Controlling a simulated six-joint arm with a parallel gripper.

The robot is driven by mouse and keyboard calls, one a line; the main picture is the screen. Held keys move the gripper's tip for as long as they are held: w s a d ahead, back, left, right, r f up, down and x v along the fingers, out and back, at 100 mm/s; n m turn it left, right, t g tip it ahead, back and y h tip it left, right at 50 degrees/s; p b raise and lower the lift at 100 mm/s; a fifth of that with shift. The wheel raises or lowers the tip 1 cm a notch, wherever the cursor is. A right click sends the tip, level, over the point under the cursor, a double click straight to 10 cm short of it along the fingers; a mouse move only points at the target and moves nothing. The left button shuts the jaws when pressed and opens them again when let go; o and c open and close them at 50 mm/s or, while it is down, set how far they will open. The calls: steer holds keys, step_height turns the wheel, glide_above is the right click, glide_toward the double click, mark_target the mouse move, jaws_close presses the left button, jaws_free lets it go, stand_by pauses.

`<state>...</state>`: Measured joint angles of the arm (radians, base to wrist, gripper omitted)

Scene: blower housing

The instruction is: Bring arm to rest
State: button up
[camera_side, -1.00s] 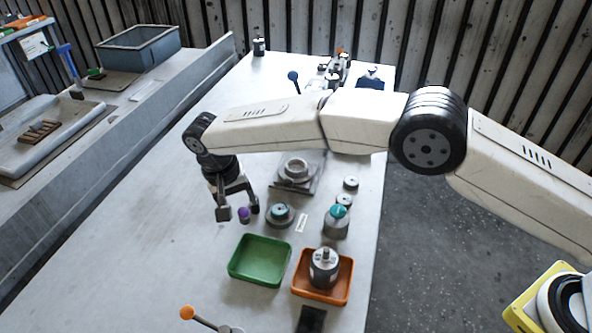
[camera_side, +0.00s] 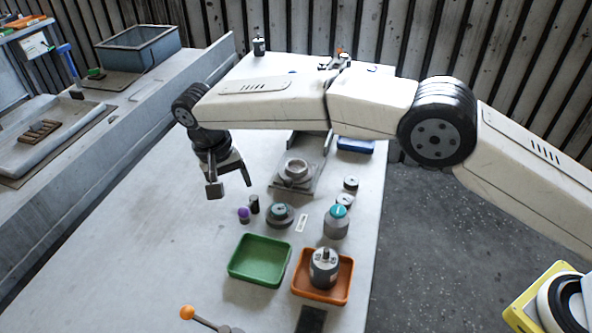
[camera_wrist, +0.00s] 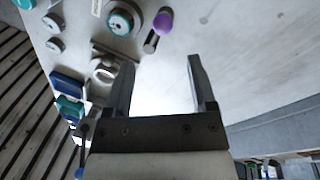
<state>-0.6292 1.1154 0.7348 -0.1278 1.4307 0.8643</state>
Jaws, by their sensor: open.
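My gripper (camera_side: 229,190) hangs above the left part of the white table, open and empty. In the wrist view its two fingers (camera_wrist: 158,85) stand apart with only the pale table top between them. In the side view a small purple-topped part (camera_side: 243,214) and a dark cylinder stand on the table below and right of the fingers. The purple top also shows in the wrist view (camera_wrist: 162,22), beyond the fingertips and apart from them. My arm stretches over the table from the right.
A green tray (camera_side: 233,273) is empty. An orange tray (camera_side: 341,295) holds a grey motor-like cylinder (camera_side: 323,262). Teal-topped parts (camera_side: 337,222) and a grey fixture (camera_side: 295,172) stand mid-table. An orange-knobbed lever (camera_side: 187,312) is at the front. The left table area is clear.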

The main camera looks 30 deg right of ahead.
steer(key=s+d+r+n+t+y, duration=0.1)
steer(key=s+d, duration=0.1)
steer(key=d, duration=0.8)
steer(key=s+d+r+y, duration=0.1)
steer(key=d+r, duration=0.1)
steer(key=d, duration=0.8)
steer(key=s+d+f+t, duration=0.1)
steer(key=s+d, duration=0.6)
steer(key=s, duration=0.2)
steer(key=s+d+f+n+t, duration=0.1)
steer(key=s+d+f, duration=0.1)
steer(key=s+d, duration=0.5)
steer(key=s, duration=0.3)
steer(key=shift+s, duration=0.3)
